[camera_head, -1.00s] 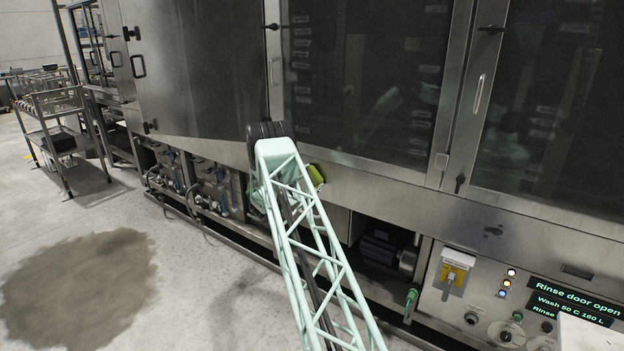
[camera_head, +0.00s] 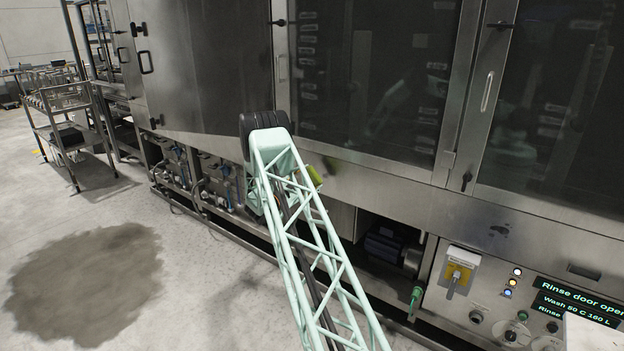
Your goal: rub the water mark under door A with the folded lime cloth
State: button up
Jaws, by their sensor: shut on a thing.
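The folded lime cloth (camera_head: 315,176) shows as a small yellow-green patch just right of my mint arm link, in front of the steel strip below the glass doors. My gripper (camera_head: 308,174) is mostly hidden behind that link, shut on the cloth. A faint dark smudge (camera_head: 331,165) lies on the steel just right of the cloth. Another dark mark (camera_head: 500,230) is on the strip under the right glass door (camera_head: 560,110). I cannot read which door is A. Whether the cloth touches the steel is hard to tell.
A control panel (camera_head: 515,300) with lamps and a display reading "Rinse door open" is at lower right. An open bay with a motor (camera_head: 385,243) is below the strip.

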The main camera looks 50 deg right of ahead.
jog(key=shift+a, duration=0.25)
jog(key=shift+a, duration=1.35)
